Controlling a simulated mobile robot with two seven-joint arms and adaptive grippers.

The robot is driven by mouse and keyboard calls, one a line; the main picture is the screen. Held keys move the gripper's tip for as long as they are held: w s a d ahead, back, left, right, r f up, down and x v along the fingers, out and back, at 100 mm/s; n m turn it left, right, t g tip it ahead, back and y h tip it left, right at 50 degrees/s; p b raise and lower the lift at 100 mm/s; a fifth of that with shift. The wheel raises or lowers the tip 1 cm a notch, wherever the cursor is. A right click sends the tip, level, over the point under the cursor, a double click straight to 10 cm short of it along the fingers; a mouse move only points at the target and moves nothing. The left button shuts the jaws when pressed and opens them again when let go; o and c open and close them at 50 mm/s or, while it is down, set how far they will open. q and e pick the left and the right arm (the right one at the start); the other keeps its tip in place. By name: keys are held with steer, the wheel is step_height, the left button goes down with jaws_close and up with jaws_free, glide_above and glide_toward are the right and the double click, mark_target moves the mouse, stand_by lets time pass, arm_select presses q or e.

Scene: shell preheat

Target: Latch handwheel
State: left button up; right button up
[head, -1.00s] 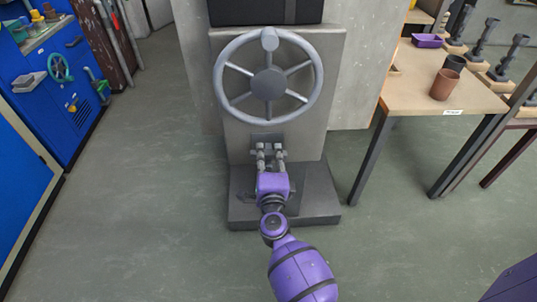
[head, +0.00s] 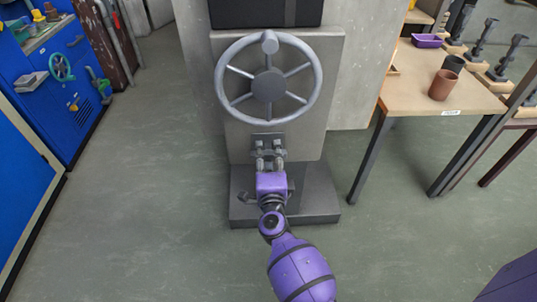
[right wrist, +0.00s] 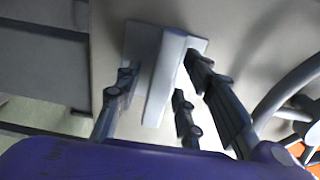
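The grey handwheel (head: 268,86), with several spokes, a hub and a knob at the top of its rim, is mounted on an upright grey panel. Part of its rim (right wrist: 278,92) shows at the right of the right wrist view. Below the wheel is a small dark plate (head: 267,136). The right wrist view shows a pale plate with a raised ridge (right wrist: 166,78), likely the latch. My right gripper (head: 269,148) is open in front of it. Its fingers stand on either side of the ridge; contact is not clear. My left gripper is out of view.
The panel stands on a dark base (head: 316,200). A wooden table (head: 410,100) with a brown cup (head: 443,85) stands at the right. A blue cabinet (head: 75,95) is at the left. The floor between cabinet and panel is clear.

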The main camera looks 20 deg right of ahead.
steer(key=v, duration=1.2)
